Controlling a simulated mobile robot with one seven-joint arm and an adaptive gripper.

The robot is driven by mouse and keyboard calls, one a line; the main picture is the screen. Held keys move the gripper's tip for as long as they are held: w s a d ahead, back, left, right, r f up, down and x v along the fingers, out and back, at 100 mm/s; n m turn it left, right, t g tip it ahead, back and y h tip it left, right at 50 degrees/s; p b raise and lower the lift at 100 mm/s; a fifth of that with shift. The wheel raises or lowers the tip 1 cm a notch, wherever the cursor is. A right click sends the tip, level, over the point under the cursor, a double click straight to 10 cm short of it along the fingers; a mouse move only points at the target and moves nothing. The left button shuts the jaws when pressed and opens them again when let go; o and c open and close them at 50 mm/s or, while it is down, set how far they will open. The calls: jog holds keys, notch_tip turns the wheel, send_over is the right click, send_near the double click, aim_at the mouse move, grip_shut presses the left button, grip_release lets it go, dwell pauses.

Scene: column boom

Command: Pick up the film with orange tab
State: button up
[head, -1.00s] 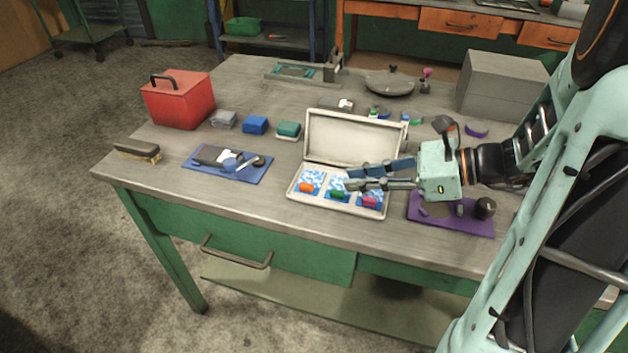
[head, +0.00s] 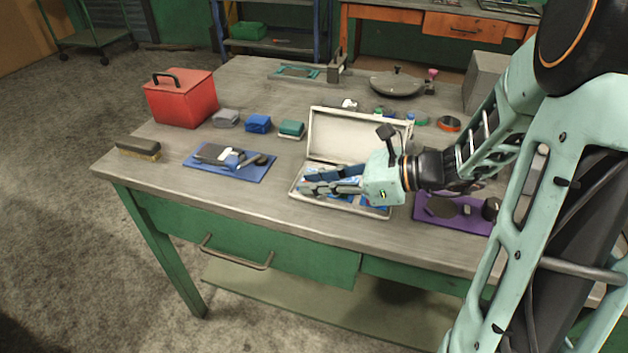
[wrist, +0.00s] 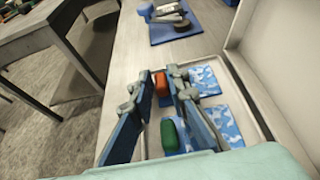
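The film with orange tab shows in the wrist view as an orange tab (wrist: 161,84) beside a blue-and-white camouflage-patterned sheet (wrist: 208,79). It lies in the end compartment of an open white case (head: 300,196). My gripper (head: 309,181) is over the case, its fingers apart. In the wrist view the fingertips (wrist: 160,75) appear on either side of the orange tab; I cannot tell whether they touch it. A green tab (wrist: 171,134) shows nearer the palm between the fingers, beside another patterned sheet (wrist: 226,124). In the head view my gripper hides the tabs.
The case's raised lid (head: 350,135) stands behind my gripper. A blue mat (head: 205,168) with tools lies to the left, a purple mat (head: 455,217) to the right. Blue (head: 258,124) and teal (head: 291,129) blocks sit behind. Bare tabletop (head: 250,205) lies left of the case.

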jog(key=shift+c, duration=0.2)
grip_shut()
jog(key=shift+r, duration=0.1)
